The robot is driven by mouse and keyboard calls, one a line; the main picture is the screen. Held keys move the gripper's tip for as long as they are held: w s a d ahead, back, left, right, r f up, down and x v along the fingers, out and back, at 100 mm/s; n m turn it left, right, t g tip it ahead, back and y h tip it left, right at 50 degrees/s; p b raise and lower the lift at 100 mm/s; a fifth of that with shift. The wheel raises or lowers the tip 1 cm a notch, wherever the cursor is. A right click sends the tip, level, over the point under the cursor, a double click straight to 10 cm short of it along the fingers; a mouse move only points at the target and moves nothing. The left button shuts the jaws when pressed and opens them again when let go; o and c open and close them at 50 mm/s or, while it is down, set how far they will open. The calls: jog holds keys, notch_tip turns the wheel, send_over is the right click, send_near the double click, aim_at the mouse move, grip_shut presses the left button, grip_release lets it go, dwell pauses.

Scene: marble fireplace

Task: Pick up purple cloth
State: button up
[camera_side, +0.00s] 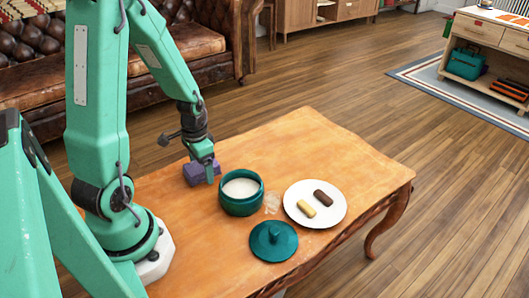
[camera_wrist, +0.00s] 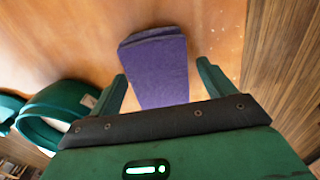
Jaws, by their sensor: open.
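The purple cloth (camera_side: 195,173) lies folded on the wooden table, left of the teal pot. In the wrist view the cloth (camera_wrist: 158,70) lies flat as a folded rectangle, its near end between my two fingers. My gripper (camera_side: 209,172) points down at the cloth's right side in the side view and partly hides it. In the wrist view my gripper (camera_wrist: 163,85) is open, with a finger on either side of the cloth. I cannot tell whether the fingers touch it.
On the table (camera_side: 300,130) stand a teal pot (camera_side: 241,206) with white contents, its teal lid (camera_side: 273,241) and a white plate (camera_side: 330,217) with two small bars. The pot is close to my gripper; it also shows at left in the wrist view (camera_wrist: 50,115). The table's back right is clear.

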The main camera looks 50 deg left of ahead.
dwell(0.4)
jog(key=c, duration=1.1)
jog(key=shift+o, duration=0.2)
jog(key=shift+r, duration=0.2)
jog(key=shift+r, duration=0.75)
notch_tip(320, 180, up, 2)
jog(key=shift+r, duration=0.2)
jog(key=d+r, duration=0.2)
jog(key=d, duration=0.2)
jog(key=d+r, duration=0.2)
jog(key=d, duration=0.1)
jog(key=d+r, duration=0.2)
jog(key=d, duration=0.2)
jog(key=shift+d+r, duration=0.35)
